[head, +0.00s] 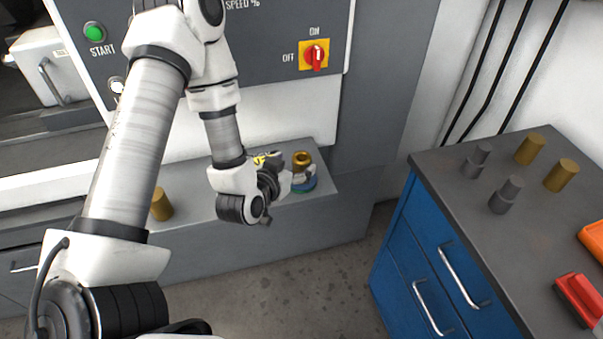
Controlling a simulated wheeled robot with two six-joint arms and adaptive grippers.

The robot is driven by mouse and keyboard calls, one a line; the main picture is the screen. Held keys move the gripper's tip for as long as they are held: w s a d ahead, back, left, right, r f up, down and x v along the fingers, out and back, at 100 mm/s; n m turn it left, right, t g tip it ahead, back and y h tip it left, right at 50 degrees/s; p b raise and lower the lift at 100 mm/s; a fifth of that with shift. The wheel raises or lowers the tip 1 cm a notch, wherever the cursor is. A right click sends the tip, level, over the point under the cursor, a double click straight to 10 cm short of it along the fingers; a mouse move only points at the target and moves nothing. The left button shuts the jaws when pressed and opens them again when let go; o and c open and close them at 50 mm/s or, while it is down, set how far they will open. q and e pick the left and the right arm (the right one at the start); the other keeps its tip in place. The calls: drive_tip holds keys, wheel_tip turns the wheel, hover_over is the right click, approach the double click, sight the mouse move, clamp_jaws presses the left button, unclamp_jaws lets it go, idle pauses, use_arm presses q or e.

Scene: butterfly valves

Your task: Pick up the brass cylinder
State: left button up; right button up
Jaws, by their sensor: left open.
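My left gripper (290,171) is open at the end of my left arm, over the grey ledge of the machine. A brass piece with a round hole in its top (302,160) stands right at its fingers, above a blue and green round base (304,186). The fingers partly hide this piece, and I cannot tell whether they touch it. A plain brass cylinder (161,204) stands on the ledge at the left, partly behind my arm. Two more brass cylinders (530,148) (562,175) stand upright on the cabinet top at the right. My right gripper is not in view.
Two grey stepped cylinders (475,161) (506,194) stand on the dark top of the blue cabinet (440,160). A red object (579,298) and an orange one (593,243) lie at its right edge. The machine's control panel (268,45) rises behind the ledge. A floor gap separates ledge and cabinet.

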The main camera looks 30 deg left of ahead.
use_arm(q)
drive_tip(key=x, duration=0.3)
drive_tip(key=p+x, duration=0.1)
drive_tip(key=shift+w+d+f, duration=0.15)
drive_tip(key=shift+w+f, duration=0.05)
drive_tip(key=shift+w, duration=0.05)
drive_tip(key=shift+s, duration=0.1)
drive_tip(key=shift+c, duration=1)
clamp_jaws()
drive_tip(key=shift+r, duration=0.1)
drive_tip(key=shift+r, duration=0.1)
